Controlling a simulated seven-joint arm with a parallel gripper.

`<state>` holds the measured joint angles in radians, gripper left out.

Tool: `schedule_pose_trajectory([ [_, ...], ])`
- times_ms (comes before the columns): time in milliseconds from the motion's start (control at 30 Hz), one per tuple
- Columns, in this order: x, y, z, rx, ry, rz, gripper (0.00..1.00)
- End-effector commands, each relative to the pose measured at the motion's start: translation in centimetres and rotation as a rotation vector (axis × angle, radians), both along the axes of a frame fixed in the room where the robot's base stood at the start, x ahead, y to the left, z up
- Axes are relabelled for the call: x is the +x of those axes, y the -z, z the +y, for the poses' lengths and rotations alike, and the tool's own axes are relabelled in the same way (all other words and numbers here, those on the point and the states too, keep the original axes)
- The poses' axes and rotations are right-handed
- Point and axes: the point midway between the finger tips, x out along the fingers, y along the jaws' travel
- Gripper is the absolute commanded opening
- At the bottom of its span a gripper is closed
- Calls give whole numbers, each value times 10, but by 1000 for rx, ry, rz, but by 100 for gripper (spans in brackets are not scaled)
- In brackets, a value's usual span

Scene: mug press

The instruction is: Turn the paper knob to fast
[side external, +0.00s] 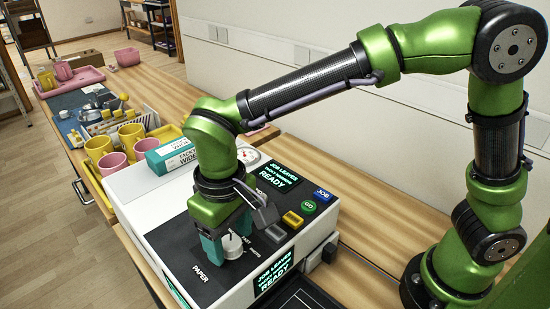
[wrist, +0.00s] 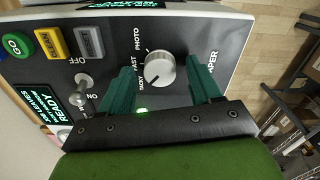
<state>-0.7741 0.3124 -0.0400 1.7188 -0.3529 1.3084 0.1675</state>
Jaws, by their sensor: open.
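The paper knob (wrist: 162,70) is a white round dial on the black panel of the press, with PHOTO, FAST and TACKY printed around it in the wrist view. A dark mark on the knob appears to point toward TACKY. It also shows in the side external view (side external: 232,246), by the word PAPER. My gripper (wrist: 158,74) has two teal fingers, open, one on each side of the knob. Gaps show between the fingers and the knob in the wrist view. My gripper also shows over the panel in the side external view (side external: 229,236).
A toggle switch (wrist: 84,82) marked OFF and ON stands beside the knob. A green GO button (side external: 309,207), a yellow button (side external: 292,220), a grey button (side external: 275,233) and a blue JOB button (side external: 322,195) are near. A teal box (side external: 172,156) lies on the press; mugs stand behind.

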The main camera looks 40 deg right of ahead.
Motion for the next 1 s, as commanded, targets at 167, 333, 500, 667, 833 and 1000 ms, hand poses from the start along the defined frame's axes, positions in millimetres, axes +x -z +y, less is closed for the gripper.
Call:
schedule_pose_trajectory([
  [167,0,1,0,0,0,0,63],
  [333,0,1,0,0,0,0,52],
  [500,0,1,0,0,0,0,26],
  [667,0,1,0,0,0,0,7],
  [833,0,0,0,0,13,0,7],
  [1000,0,0,0,0,70,0,7],
])
